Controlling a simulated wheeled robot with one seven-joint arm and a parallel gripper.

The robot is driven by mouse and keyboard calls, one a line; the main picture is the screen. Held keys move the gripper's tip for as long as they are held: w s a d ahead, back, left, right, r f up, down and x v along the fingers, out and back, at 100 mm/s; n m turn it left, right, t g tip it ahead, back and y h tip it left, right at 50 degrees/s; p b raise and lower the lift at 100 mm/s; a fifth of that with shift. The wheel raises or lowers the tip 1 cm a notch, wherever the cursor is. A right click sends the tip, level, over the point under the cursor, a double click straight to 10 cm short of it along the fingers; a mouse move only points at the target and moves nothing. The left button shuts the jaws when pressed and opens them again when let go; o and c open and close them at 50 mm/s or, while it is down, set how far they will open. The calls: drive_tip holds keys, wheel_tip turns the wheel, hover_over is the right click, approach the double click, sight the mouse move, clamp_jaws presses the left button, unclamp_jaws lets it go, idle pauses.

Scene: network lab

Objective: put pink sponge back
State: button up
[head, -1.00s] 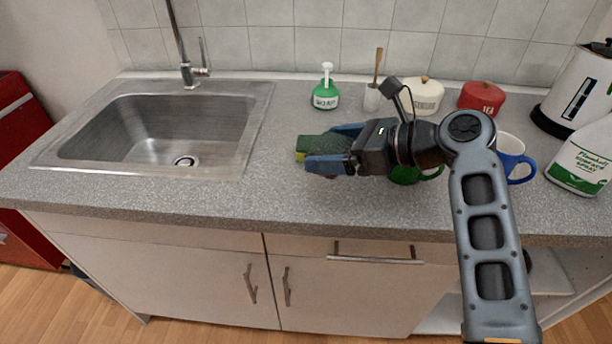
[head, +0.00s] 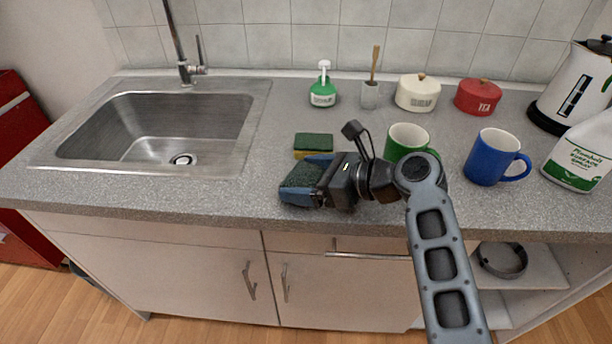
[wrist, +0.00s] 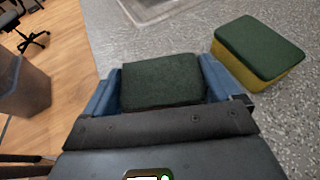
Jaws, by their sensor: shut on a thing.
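My gripper (head: 308,183) is low over the front part of the counter, right of the sink. It is shut on a sponge with a dark green scouring top (head: 302,172). The wrist view shows this held sponge (wrist: 162,82) between the two blue fingers, its green face up; its body colour is hidden, so I cannot tell that it is pink. A yellow sponge with a green top (head: 313,147) lies on the counter just behind my gripper. It also shows at the upper right of the wrist view (wrist: 255,55), apart from the fingers.
The steel sink (head: 160,130) is on the left. A green mug (head: 406,139) and a blue mug (head: 485,157) stand on the right. Behind are a soap bottle (head: 323,92), a brush holder (head: 370,95) and two canisters. A spray bottle (head: 580,155) and kettle stand far right.

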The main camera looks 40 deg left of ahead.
drive_tip(key=o, duration=0.8)
drive_tip(key=shift+f, duration=0.1)
drive_tip(key=v, duration=1.2)
